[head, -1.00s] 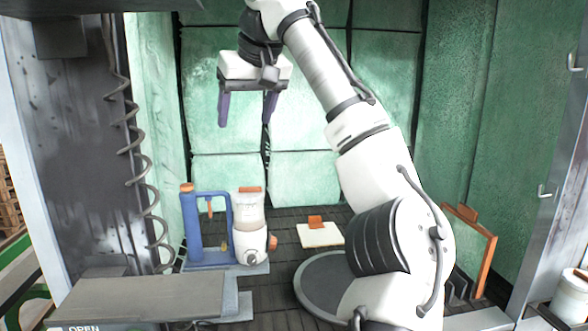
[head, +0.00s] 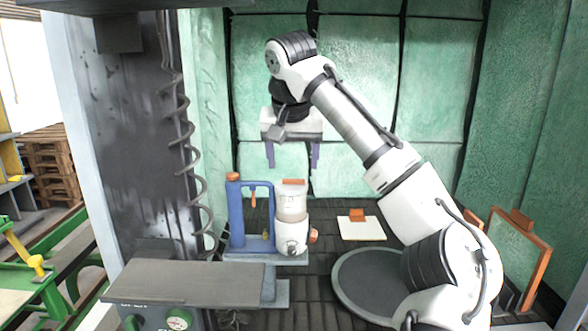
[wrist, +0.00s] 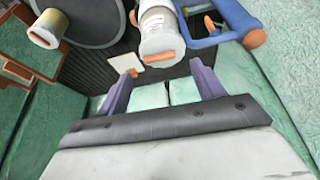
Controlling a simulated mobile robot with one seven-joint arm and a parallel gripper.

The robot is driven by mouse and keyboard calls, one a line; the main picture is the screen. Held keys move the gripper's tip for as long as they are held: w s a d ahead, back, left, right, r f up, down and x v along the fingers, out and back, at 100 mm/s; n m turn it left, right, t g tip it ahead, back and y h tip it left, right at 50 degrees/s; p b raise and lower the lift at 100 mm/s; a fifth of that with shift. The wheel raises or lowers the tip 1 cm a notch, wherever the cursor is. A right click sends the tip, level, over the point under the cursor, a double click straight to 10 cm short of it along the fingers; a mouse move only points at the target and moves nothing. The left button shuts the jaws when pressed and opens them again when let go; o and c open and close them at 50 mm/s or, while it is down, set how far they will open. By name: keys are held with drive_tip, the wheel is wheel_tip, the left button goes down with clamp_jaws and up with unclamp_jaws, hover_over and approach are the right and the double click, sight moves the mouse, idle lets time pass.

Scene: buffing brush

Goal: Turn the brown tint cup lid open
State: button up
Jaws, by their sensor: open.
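The tint cup (head: 292,207) is a pale, translucent cup upright on a white base, with a brown bar-shaped lid (head: 293,182) on top. My gripper (head: 292,164) is open and empty, pointing down, its two purple fingers apart. In the head view it appears just above the lid, with a small gap. In the wrist view the brown lid (wrist: 165,56) shows between the fingers of my gripper (wrist: 163,67), toward the top edge. Nothing hides the lid, but the true distance to it is hard to tell.
A blue frame (head: 237,215) with a brown cap stands close at the cup's left. A brown knob (head: 313,236) sticks out of the cup base's right side. A white board (head: 361,229) with a brown clip lies to the right. A grey shelf (head: 185,277) is in front.

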sight(294, 179)
drive_tip(key=shift+p+x, duration=0.35)
drive_tip(key=shift+x, duration=1.75)
drive_tip(key=shift+c, duration=0.2)
drive_tip(key=c, duration=1)
drive_tip(key=shift+o, duration=0.2)
drive_tip(key=shift+n+y, duration=0.3)
drive_tip(key=shift+n, duration=0.3)
drive_tip(key=o, duration=1)
drive_tip(key=b+v, duration=0.1)
drive_tip(key=v, duration=1.3)
drive_tip(key=shift+b, duration=0.3)
